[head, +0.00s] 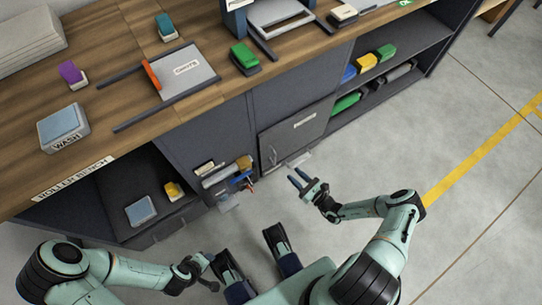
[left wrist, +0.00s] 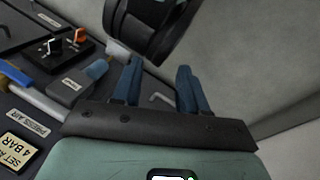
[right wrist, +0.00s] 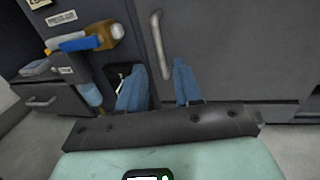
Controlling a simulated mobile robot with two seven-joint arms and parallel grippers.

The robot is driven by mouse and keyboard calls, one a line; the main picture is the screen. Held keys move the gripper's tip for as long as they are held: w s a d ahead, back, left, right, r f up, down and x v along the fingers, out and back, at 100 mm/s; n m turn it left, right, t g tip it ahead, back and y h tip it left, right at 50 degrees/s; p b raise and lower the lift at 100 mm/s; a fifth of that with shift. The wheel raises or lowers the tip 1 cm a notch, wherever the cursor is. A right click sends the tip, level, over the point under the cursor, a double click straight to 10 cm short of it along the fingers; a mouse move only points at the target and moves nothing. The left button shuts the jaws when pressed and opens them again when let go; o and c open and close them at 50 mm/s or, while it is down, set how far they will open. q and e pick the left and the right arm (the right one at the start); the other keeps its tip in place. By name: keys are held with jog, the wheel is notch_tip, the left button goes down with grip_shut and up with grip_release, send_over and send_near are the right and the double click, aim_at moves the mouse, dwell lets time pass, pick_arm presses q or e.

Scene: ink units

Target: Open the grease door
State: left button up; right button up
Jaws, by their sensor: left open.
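A dark grey door (head: 290,138) in the bench front carries a pale label too small to read; I cannot confirm it is the grease door. It looks shut. Its silver bar handle (head: 271,155) is near its left edge and stands upright in the right wrist view (right wrist: 160,45). My right gripper (head: 300,181) is in front of the door, its blue fingers apart and empty. In the right wrist view the handle lies beyond the fingertips (right wrist: 157,65), apart from them. My left gripper (head: 210,268) is low at the left, open and empty, with its fingers also in the left wrist view (left wrist: 157,72).
A panel with several fittings (head: 228,174) juts out left of the door. An open shelf (head: 400,65) with coloured items lies to its right. The wooden bench top (head: 120,60) holds blocks and a frame. The concrete floor (head: 480,190) at the right is clear.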

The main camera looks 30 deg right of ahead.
aim_at(275, 157)
pick_arm(q)
jog(key=shift+t+y, duration=0.3)
jog(key=shift+t, duration=0.3)
jog(key=shift+w+a+f+b, duration=0.35)
jog(key=shift+w+f+b, duration=0.1)
jog(key=shift+w, duration=0.2)
jog(key=shift+w+a+f+b, duration=0.3)
jog(key=shift+w+f+b, duration=0.15)
jog(key=shift+w, duration=0.2)
jog(key=shift+w+a+f+b, duration=0.35)
jog(key=shift+w+f, duration=0.1)
jog(key=shift+w, duration=0.2)
pick_arm(e)
jog(key=shift+x, duration=6.15)
jog(key=shift+a+r, duration=0.1)
jog(key=shift+a, duration=0.1)
jog(key=shift+s, duration=0.1)
grip_shut()
